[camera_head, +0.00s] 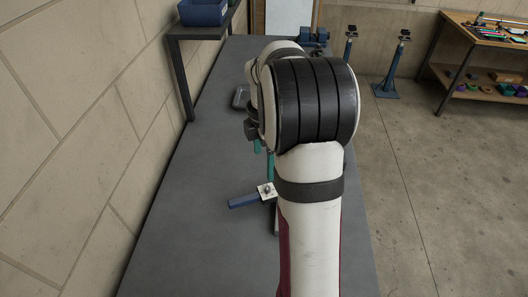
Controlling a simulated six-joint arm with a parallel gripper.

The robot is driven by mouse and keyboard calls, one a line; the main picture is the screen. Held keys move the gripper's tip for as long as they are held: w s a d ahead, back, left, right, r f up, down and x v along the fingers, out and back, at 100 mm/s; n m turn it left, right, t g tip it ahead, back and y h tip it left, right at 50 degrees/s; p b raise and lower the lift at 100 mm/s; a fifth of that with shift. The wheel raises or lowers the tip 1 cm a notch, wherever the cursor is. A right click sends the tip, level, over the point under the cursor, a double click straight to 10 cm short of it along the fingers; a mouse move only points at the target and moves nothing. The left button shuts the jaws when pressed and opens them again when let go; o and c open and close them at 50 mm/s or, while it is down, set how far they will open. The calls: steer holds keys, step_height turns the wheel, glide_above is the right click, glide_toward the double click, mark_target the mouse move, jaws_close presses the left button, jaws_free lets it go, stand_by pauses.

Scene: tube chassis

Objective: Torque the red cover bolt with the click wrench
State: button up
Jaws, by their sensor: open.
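My arm fills the middle of the view, and my gripper's jaws are hidden behind it. I see no red cover bolt; my arm may cover it. I cannot pick out the click wrench with certainty. A blue bar (243,201) lies low over the grey table (190,215), left of my arm. At its right end is a small pale plate (266,191) with a round metal piece on it. Teal upright parts (270,166) stand just behind, partly covered by my arm. A grey bent piece (240,97) lies farther back.
A dark shelf (200,29) with a blue bin (203,12) stands along the left wall. A blue item (313,37) sits at the table's far end. Blue stands (387,88) and a wooden workbench (455,40) are off to the right. The table's near left is clear.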

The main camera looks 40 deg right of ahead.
steer(key=shift+r, duration=0.85)
steer(key=shift+c, duration=1.1)
steer(key=a+f+m, duration=0.1)
steer(key=m, duration=0.2)
steer(key=a+f+m, duration=0.2)
steer(key=m, duration=0.1)
steer(key=a+f+m, duration=0.1)
steer(key=f+m, duration=0.1)
steer(key=m, duration=0.1)
steer(key=shift+w+a+m, duration=0.15)
steer(key=shift+a+m, duration=0.15)
steer(key=shift+m, duration=0.1)
steer(key=c, duration=0.7)
steer(key=a+f+m, duration=0.1)
steer(key=m, duration=0.1)
steer(key=a+f+m, duration=0.1)
steer(key=m, duration=0.2)
steer(key=a+f+m, duration=0.1)
steer(key=m, duration=0.1)
steer(key=shift+s+a+f+m, duration=0.15)
steer(key=shift+s+f+m, duration=0.15)
steer(key=shift+m, duration=0.1)
jaws_close()
steer(key=shift+m, duration=0.4)
steer(key=shift+a+f, duration=0.1)
steer(key=shift+f, duration=3.5)
